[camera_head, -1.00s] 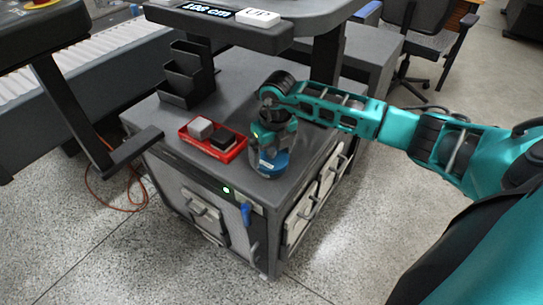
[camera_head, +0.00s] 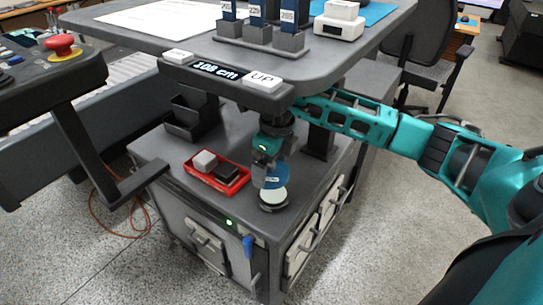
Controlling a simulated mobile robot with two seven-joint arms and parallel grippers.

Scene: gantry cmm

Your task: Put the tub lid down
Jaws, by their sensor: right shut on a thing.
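My right gripper (camera_head: 268,167) is shut on the blue tub lid (camera_head: 278,179). It holds the lid tilted, just above the tub. The round tub (camera_head: 273,200) stands uncovered on the grey cabinet top (camera_head: 225,207), near its front right corner, and its pale inside shows. The lid hides the back of the tub, and I cannot tell whether the two touch. My left gripper is not in view.
A red tray (camera_head: 217,173) with a light block and a dark block lies left of the tub. A black stepped holder (camera_head: 190,117) stands behind it. The raised desk (camera_head: 215,45) overhangs the back of the cabinet.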

